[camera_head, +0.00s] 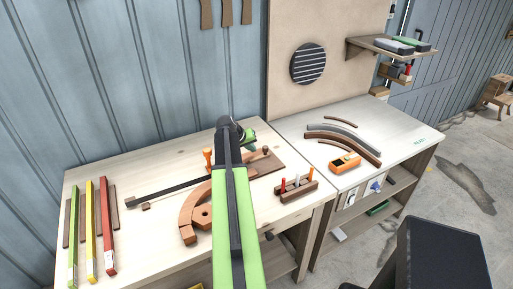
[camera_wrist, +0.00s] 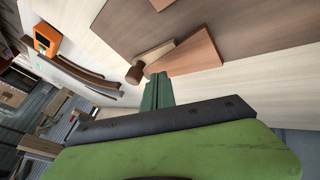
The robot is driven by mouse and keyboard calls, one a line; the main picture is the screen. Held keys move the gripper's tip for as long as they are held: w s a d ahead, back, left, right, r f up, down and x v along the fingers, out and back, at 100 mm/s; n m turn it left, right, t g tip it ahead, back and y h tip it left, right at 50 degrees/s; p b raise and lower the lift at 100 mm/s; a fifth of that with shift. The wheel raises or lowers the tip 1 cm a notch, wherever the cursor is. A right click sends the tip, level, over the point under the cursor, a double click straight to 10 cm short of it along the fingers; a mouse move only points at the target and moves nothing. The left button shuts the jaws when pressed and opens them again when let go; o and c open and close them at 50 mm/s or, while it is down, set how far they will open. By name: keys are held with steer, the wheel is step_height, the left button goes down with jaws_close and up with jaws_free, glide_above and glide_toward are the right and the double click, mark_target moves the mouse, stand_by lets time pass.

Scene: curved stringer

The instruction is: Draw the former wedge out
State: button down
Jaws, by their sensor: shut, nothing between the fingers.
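My gripper (camera_wrist: 158,78) shows in the wrist view as dark green fingers, closed together and empty. Just beyond the fingertips lie a reddish-brown wedge-shaped block (camera_wrist: 190,53) and a paler narrow wedge piece (camera_wrist: 153,55). A round brown knob (camera_wrist: 135,73) sits at the narrow piece's near end, left of the fingertips. I cannot tell which piece is the former wedge, or whether the fingertips touch any. In the head view my arm hides most of this spot. A small brown knob (camera_head: 266,150) shows there, over a brown board (camera_head: 268,166).
A curved brown form (camera_head: 190,212) lies left of my arm, with a long dark bar (camera_head: 165,191) behind it. A tool rack (camera_head: 296,190) stands to the right. Red, yellow and green bars (camera_head: 91,232) lie at far left. The white bench holds curved strips (camera_head: 345,143) and an orange tool (camera_head: 345,162).

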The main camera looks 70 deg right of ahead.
steer(key=p+v, duration=0.8)
steer(key=v, duration=0.2)
steer(key=shift+w+a, duration=0.35)
